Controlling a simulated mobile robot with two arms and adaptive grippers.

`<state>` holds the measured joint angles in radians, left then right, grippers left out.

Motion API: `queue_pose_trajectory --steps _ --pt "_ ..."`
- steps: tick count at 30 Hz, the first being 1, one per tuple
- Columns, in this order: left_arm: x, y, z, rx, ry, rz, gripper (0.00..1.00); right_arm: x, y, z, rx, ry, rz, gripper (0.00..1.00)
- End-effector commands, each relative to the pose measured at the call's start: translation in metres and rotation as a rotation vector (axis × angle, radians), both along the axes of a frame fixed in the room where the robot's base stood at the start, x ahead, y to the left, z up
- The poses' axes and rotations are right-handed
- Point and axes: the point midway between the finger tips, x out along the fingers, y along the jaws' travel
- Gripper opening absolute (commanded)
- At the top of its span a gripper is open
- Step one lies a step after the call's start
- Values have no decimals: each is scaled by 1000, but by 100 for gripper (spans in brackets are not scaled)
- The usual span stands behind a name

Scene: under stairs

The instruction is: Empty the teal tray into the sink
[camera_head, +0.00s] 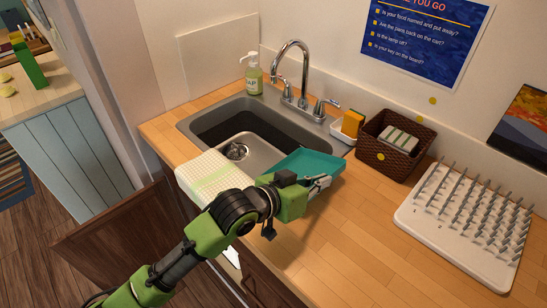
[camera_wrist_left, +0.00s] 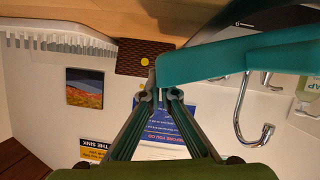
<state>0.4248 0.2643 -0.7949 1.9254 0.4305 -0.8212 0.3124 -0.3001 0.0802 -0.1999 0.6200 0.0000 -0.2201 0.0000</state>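The teal tray (camera_head: 305,162) is at the sink's right front edge in the head view, overlapping the counter beside the basin. My left gripper (camera_head: 320,182) is at the tray's near right edge. In the left wrist view the fingers (camera_wrist_left: 162,93) close on the end of the tray (camera_wrist_left: 230,58), pinching its rim. No contents show in the tray, and part of it is hidden behind my gripper. The sink (camera_head: 268,147) is a grey metal basin with a drain visible and looks empty. My right gripper is not in view.
A chrome faucet (camera_head: 290,75) and soap bottle (camera_head: 253,75) stand behind the sink. A sponge holder (camera_head: 342,134), brown basket (camera_head: 408,160) and white peg rack (camera_head: 440,228) are to the right. A cloth (camera_head: 212,176) hangs over the front edge. The front right counter is clear.

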Motion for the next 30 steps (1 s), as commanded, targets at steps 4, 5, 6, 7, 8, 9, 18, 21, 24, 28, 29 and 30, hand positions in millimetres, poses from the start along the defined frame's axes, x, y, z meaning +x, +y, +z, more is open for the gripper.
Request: queue_pose_trajectory --steps 4,5,6,7,8,9,18,21,24,28,29,30 --pt "-20 -20 -11 118 -124 -3 0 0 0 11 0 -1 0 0" --pt "-21 -21 -12 131 -138 -3 0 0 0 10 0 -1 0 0" --pt "-19 -20 -13 135 -145 1 0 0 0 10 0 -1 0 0" --pt "-19 -19 -13 135 -144 1 0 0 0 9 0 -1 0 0" --pt "-20 -20 -14 143 -149 0 0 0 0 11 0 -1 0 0" --pt "-26 -25 -18 178 -179 -1 0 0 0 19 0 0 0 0" --pt "-32 -31 -22 240 -248 2 0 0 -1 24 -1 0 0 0" --pt "-32 -31 -13 239 -247 2 0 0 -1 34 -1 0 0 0" --pt "-32 -31 -2 238 -247 2 0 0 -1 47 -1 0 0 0" --pt "-32 -31 12 237 -247 2 0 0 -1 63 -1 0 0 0" --pt "-32 -31 14 237 -247 2 0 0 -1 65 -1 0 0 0" --pt "-32 -31 16 237 -247 2 0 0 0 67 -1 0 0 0"
